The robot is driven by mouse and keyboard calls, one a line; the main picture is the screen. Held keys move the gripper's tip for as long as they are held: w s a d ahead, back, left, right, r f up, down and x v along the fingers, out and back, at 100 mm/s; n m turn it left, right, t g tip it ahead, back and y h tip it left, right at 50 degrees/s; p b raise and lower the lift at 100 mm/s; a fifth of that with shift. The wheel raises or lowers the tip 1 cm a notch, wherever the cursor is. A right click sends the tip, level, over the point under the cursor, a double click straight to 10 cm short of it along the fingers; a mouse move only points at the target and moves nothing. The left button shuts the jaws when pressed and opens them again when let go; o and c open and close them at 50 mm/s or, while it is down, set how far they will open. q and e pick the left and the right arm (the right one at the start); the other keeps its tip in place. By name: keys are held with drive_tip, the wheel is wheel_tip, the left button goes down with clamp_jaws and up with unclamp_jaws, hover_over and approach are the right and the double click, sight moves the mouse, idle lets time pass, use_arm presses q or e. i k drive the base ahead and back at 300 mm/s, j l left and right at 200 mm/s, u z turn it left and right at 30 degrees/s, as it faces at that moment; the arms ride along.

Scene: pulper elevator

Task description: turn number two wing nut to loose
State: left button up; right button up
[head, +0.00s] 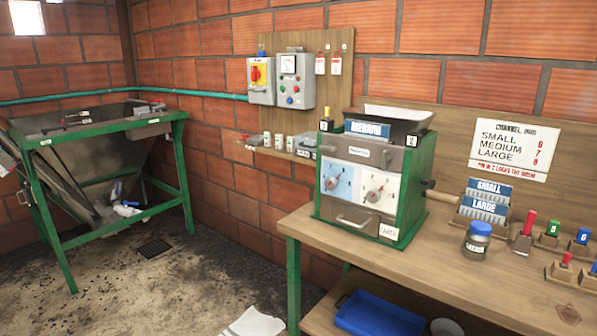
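A green and grey machine (372,180) stands on the left end of the wooden bench. Its front carries a blue plate (337,182) at left and a white plate (377,190) at right, each with a small knob and dial marks. No number two wing nut can be made out for sure; the knobs and their lettering are too small to read. Neither of my grippers shows in the head view.
The bench (440,265) also bears a blue-lidded jar (477,242), blue-labelled card stacks (484,205) and several coloured-handled tools at right. A blue tray (380,316) sits below. A green-framed hopper (100,135) stands at left; floor between is mostly clear.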

sight(386, 158)
drive_tip(key=i+j, duration=0.35)
drive_tip(key=i+j+z, duration=0.35)
drive_tip(key=j, duration=0.25)
drive_tip(key=i+j+z, duration=0.15)
drive_tip(key=j, duration=0.2)
